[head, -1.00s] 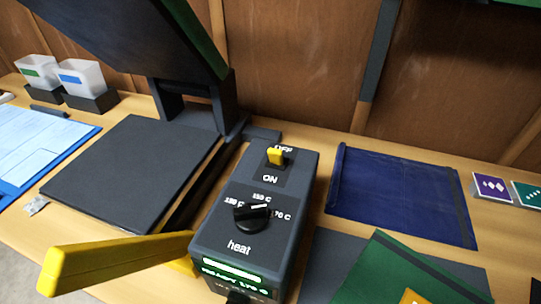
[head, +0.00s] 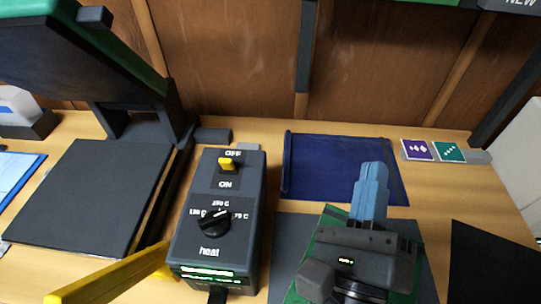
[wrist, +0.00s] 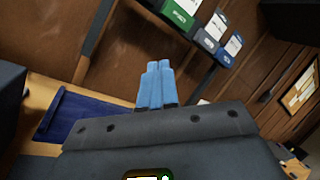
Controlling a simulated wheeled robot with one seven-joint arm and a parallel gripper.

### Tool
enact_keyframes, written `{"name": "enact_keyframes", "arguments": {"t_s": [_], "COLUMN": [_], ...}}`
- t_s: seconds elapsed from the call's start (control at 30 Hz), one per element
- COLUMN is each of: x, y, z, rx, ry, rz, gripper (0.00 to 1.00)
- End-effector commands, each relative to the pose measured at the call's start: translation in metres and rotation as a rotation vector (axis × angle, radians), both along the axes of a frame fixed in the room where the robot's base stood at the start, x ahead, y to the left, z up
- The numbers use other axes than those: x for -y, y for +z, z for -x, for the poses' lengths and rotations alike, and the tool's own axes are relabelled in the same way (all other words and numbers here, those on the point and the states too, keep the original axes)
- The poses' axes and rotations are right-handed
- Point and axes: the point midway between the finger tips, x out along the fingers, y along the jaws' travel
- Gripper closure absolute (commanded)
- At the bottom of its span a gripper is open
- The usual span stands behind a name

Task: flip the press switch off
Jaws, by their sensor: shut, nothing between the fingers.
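The press switch is a small yellow lever (head: 228,163) on top of the dark control box (head: 213,235), between the labels OFF at the far side and ON at the near side. The lever appears to lean toward OFF, but I cannot tell its state surely. The switch is not visible in the wrist view.
The heat press has a dark flat plate (head: 88,200) and a raised upper part (head: 75,60) at left. A yellow handle (head: 110,278) sticks out in front. A dark blue cloth (head: 320,165) lies behind my gripper. Purple (head: 418,150) and green (head: 449,152) cards lie at right.

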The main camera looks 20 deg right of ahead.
Motion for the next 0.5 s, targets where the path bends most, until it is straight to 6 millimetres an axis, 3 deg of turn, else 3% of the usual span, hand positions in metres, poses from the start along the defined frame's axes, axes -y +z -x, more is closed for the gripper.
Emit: {"name": "enact_keyframes", "arguments": {"t_s": [0.1,0.2,0.4,0.5], "x": [-0.048,-0.094,-0.175,-0.198], "y": [0.001,-0.006,-0.012,-0.013], "z": [-0.023,-0.033,-0.029,-0.024], "rx": [-0.017,-0.076,-0.224,-0.275], "ry": [0.065,0.105,0.150,0.159], "rz": [-0.347,-0.597,-0.915,-0.987], "gripper": [1.00,1.00,1.00,1.00]}}
